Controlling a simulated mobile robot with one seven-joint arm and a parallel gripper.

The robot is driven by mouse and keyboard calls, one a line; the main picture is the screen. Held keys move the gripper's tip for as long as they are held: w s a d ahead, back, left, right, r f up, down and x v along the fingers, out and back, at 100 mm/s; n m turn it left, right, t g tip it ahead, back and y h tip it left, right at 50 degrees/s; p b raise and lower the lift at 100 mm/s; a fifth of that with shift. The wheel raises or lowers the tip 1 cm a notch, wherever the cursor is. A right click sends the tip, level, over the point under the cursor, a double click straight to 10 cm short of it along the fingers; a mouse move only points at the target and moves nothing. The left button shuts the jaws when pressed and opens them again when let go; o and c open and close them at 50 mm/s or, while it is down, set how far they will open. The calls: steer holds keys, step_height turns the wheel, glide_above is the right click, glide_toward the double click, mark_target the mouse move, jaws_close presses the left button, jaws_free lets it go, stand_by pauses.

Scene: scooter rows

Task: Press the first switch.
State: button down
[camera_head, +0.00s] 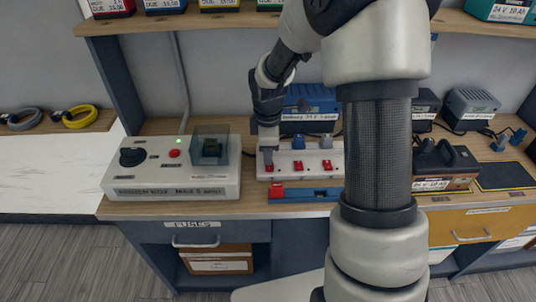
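A white power strip (311,173) lies on the wooden bench top and carries a row of red switches. The leftmost red switch (269,168) is right under my gripper. Other red switches (298,166) and (327,164) sit further right on the strip. My gripper (268,157) points down with its narrow fingertips together, holding nothing that I can see. The tips are at or just above the leftmost switch; I cannot tell if they touch it. My arm hides the right end of the strip.
A grey control box (170,190) with a black knob and red button stands left of the strip. A blue tool (313,194) lies in front. Blue plugs (298,142) rise behind the switches, before a blue charger (312,100). A shelf (200,20) runs above.

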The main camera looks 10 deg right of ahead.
steer(key=shift+s+f, duration=0.25)
steer(key=shift+s+a, duration=0.15)
steer(key=shift+s, duration=0.6)
steer(key=shift+r, duration=0.15)
steer(key=shift+w+a+r+p, duration=0.1)
steer(key=shift+r+p, duration=0.25)
steer(key=shift+p, duration=0.1)
step_height(320, 180, up, 13)
steer(key=s+p, duration=0.1)
steer(key=p, duration=0.3)
steer(key=shift+s, duration=0.3)
steer(key=shift+r, duration=0.1)
